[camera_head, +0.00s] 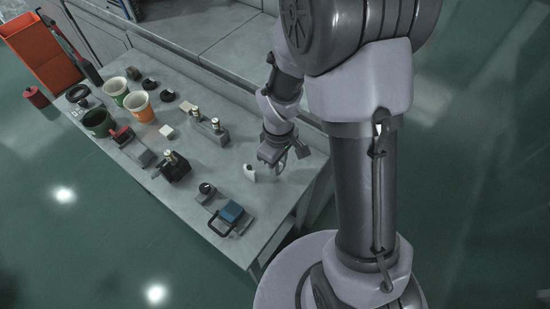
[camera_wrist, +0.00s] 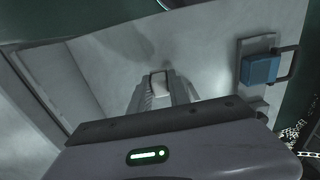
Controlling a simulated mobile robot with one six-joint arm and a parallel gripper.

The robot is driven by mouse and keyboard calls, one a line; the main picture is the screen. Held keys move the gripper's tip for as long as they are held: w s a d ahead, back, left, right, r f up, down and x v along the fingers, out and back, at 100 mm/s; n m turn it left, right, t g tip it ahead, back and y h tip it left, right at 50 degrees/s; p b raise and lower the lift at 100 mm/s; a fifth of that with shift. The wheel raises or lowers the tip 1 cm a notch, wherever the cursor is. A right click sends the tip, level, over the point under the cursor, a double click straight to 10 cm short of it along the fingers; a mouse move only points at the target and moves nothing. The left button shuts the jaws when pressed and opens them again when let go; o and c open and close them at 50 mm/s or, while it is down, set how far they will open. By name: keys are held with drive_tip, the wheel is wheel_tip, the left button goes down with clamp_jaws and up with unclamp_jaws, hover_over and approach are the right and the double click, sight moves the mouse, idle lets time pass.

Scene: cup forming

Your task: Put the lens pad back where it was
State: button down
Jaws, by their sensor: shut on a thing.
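My gripper (camera_head: 280,165) is low over the right end of the grey workbench, pointing down. In the wrist view its two grey fingers (camera_wrist: 162,88) are closed around a small pale block (camera_wrist: 159,82). It looks like the lens pad, but the fingers cover its sides. In the head view the held piece is too small to make out. I cannot tell whether it touches the table. Two other small pale pads lie farther left, one in the middle (camera_head: 166,131) and one towards the back (camera_head: 186,106).
A small white upright piece (camera_head: 249,173) stands just left of my gripper. A blue block with a black handle (camera_head: 231,212) lies near the front edge and shows in the wrist view (camera_wrist: 262,69). Cups, including an orange one (camera_head: 139,106), and metal tools crowd the bench's left half.

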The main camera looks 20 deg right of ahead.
wheel_tip(320, 180, down, 4)
drive_tip(key=shift+r+b, duration=0.25)
drive_tip(key=shift+b, duration=0.5)
drive_tip(key=shift+f, duration=0.2)
drive_tip(key=c, duration=1.2)
unclamp_jaws()
drive_tip(key=shift+c, duration=0.2)
